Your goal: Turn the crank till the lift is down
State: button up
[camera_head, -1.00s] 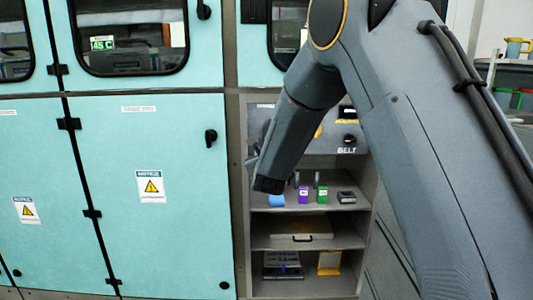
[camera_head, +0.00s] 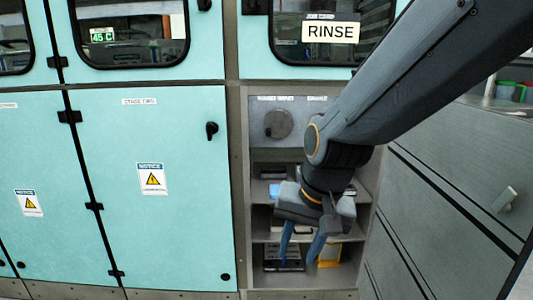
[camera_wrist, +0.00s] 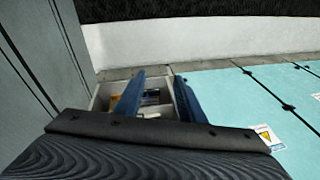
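My gripper (camera_head: 300,246) hangs in front of the open cubby (camera_head: 244,215), with its two blue fingers apart and pointing down. The fingers also show apart and empty in the wrist view (camera_wrist: 159,80), with the cubby's contents beyond them. A round grey disc (camera_head: 278,124) is on the panel at the top of the cubby, up and left of the gripper. I cannot tell if it is the crank. My arm covers the panel's right part. I cannot make out the lift.
Shelves below the panel hold small items, partly hidden by my gripper. A yellow stand (camera_head: 330,255) and a grey device (camera_head: 268,262) are on the bottom shelf. Teal cabinet doors (camera_head: 120,220) are at left. A grey front with a handle (camera_head: 504,199) is at right.

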jog(key=s+d+n+g+h, duration=0.1)
jog(key=s+d+n+g, duration=0.3)
jog(key=s, duration=0.7)
jog(key=d+r+m+t+p, duration=0.1)
jog(key=d+r+p, duration=0.8)
jog(key=p, duration=0.9)
jog(key=shift+w+r+m+h, duration=0.2)
jog(key=shift+w+m+h, duration=0.1)
jog(key=shift+m, duration=0.1)
jog(key=shift+a, duration=0.1)
dwell(0.9)
